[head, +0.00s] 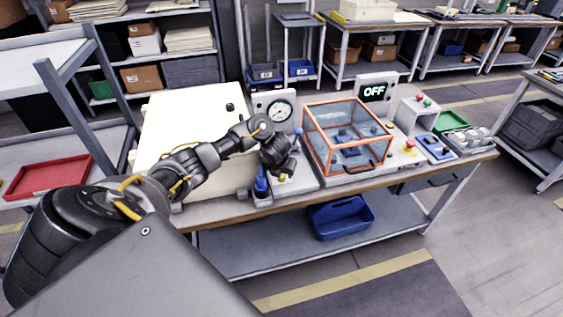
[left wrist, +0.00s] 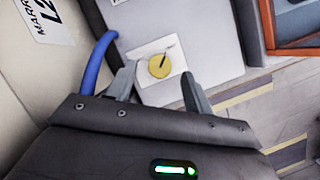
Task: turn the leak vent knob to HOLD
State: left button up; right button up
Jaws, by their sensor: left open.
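The vent knob shows in the left wrist view as a round yellow disc (left wrist: 158,67) with a dark pointer line aimed to the upper right. It sits on a small white plate (left wrist: 146,94) on a grey block. No HOLD marking is readable. My left gripper (left wrist: 158,88) is open, its two fingers apart on either side of the plate, with the knob showing between and beyond the tips. I cannot tell whether they touch anything. In the head view my left gripper (head: 279,166) points down over the bench and mostly hides the knob. My right gripper is not in view.
A blue hose (left wrist: 95,62) rises close beside the left finger. In the head view a dial gauge (head: 282,112) stands behind the gripper. An orange-framed clear box (head: 345,168) stands to its right, and a cream panel (head: 180,125) to its left. A display (head: 375,92) reads OFF.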

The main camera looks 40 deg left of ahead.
aim_at(282, 177)
pick_arm(q)
jog(key=shift+x, duration=1.25)
jog(key=shift+d, duration=0.1)
